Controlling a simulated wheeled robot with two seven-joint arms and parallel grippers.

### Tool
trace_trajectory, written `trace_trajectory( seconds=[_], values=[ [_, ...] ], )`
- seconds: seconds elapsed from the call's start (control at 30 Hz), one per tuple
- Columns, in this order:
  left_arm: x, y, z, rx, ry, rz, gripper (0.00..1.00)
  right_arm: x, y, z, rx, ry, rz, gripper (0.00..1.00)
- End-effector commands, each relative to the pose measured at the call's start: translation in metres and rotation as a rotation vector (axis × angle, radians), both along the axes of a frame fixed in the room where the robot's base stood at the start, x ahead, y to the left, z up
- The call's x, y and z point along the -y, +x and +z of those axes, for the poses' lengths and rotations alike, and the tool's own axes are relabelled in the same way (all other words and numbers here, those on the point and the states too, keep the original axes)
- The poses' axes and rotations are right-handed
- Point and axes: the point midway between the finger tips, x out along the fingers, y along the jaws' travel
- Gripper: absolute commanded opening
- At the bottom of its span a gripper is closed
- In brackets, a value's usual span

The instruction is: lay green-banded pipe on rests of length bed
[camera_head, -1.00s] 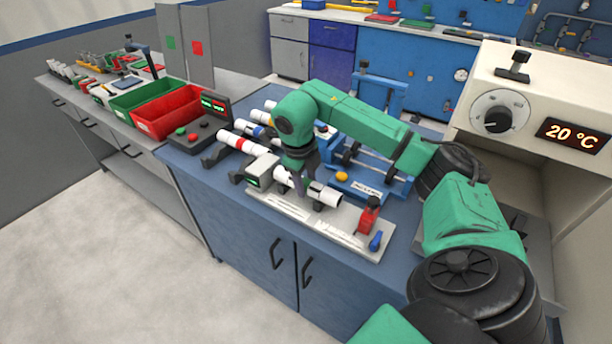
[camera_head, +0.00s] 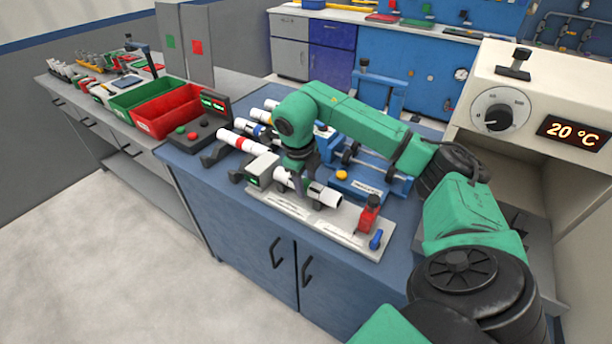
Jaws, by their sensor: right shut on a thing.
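My right gripper (camera_head: 301,174) is shut on a white pipe (camera_head: 325,195), gripped near its middle. The pipe lies along the grey length bed (camera_head: 342,238), at or just above its rests; I cannot tell whether it touches them. A white part of the pipe also shows left of the gripper, by the bed's grey box with a green display. The gripper hides the middle of the pipe, and no green band is visible. The bed's right end carries a red block (camera_head: 368,214) and a blue knob (camera_head: 376,239). My left gripper is not in view.
Pipes with red, blue and yellow bands lie on a rack (camera_head: 243,142) left of the bed. A blue fixture (camera_head: 362,188) with a yellow button stands behind it. Red (camera_head: 168,111) and green bins are at the left; an oven (camera_head: 550,85) reading 20 °C is at the right.

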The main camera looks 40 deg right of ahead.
Motion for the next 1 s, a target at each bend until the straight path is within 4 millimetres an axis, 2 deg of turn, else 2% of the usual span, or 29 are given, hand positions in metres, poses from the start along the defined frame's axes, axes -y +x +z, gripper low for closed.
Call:
trace_trajectory(
  seconds=[0.1,0.13,0.2,0.23,0.53,0.67,0.77,0.87,0.97,1.0],
  values=[
    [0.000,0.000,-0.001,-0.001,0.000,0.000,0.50,0.000,0.000,-0.002,0.000,0.000,0.000,0.00],
    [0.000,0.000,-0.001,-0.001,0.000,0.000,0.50,0.000,0.000,-0.002,0.000,0.000,-0.001,0.52],
    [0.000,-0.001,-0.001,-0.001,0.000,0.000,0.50,0.000,0.000,-0.002,0.000,0.000,0.000,0.79],
    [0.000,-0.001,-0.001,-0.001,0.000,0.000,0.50,0.000,0.000,-0.002,0.000,0.000,0.000,0.83],
    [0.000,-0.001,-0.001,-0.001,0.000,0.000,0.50,0.000,0.000,-0.001,0.000,0.000,0.000,0.83],
    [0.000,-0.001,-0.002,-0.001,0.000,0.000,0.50,-0.003,0.000,0.011,0.003,0.000,0.001,0.83],
    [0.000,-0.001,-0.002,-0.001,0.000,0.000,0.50,-0.007,-0.001,0.032,0.005,0.001,0.001,0.83],
    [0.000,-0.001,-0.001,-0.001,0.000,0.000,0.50,-0.012,-0.002,0.063,0.006,0.001,0.001,0.83],
    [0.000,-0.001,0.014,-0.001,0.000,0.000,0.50,-0.017,-0.004,0.099,0.005,-0.001,0.001,0.83],
    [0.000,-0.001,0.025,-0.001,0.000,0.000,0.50,-0.019,-0.005,0.113,0.005,-0.003,0.000,0.83]
  ],
)
